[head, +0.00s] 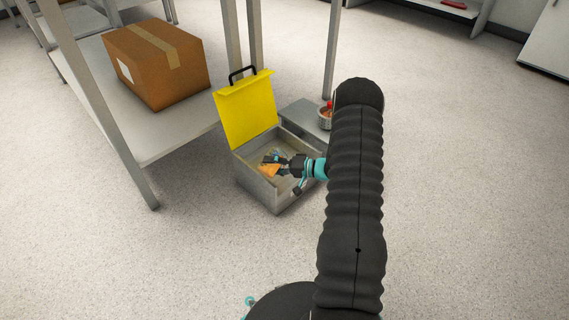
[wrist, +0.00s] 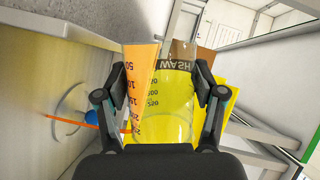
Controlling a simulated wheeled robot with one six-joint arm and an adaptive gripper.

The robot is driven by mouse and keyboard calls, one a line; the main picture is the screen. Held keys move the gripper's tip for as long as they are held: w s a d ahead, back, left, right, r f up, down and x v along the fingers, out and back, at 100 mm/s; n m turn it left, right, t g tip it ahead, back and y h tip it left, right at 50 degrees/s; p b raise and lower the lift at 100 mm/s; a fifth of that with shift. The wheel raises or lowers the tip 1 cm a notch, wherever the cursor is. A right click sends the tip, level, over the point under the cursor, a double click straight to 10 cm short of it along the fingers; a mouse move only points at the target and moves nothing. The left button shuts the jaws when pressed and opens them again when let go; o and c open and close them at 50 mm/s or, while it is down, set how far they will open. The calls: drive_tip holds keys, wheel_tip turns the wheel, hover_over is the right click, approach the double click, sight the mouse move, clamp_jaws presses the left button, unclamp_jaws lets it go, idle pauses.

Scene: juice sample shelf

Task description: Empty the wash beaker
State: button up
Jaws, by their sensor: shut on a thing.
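My gripper (head: 278,164) is shut on the clear wash beaker (wrist: 172,100), which shows between its two black fingers (wrist: 160,95) in the wrist view. The beaker carries volume marks and the word WASH upside down. It is tilted, with orange liquid (wrist: 140,85) along its left side in that view. A thin orange streak (wrist: 80,123), which looks like a stream, runs from the beaker's lower end toward a pale ring. In the head view the orange of the beaker (head: 268,169) shows inside the outline of an open grey box (head: 262,190).
The box's yellow lid (head: 246,108) stands open with a black handle. A low grey surface (head: 302,115) behind bears a small container with a red part (head: 326,114). A cardboard box (head: 158,62) sits on a shelf at left. A blue thing (wrist: 92,117) is near the streak.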

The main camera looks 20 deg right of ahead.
drive_tip(key=shift+w+d+r+m+y+p, duration=0.3)
drive_tip(key=shift+d+r+m+p, duration=0.1)
drive_tip(key=shift+d+m+p, duration=0.15)
idle(0.7)
drive_tip(key=shift+w+d+r+m+y+p, duration=0.1)
drive_tip(key=shift+d+r+m+y+p, duration=0.1)
drive_tip(key=shift+r+m+p, duration=0.25)
drive_tip(key=shift+w+d+r+m+y+p, duration=0.1)
drive_tip(key=shift+r+m+y+p, duration=0.15)
drive_tip(key=shift+m, duration=0.35)
idle(1.2)
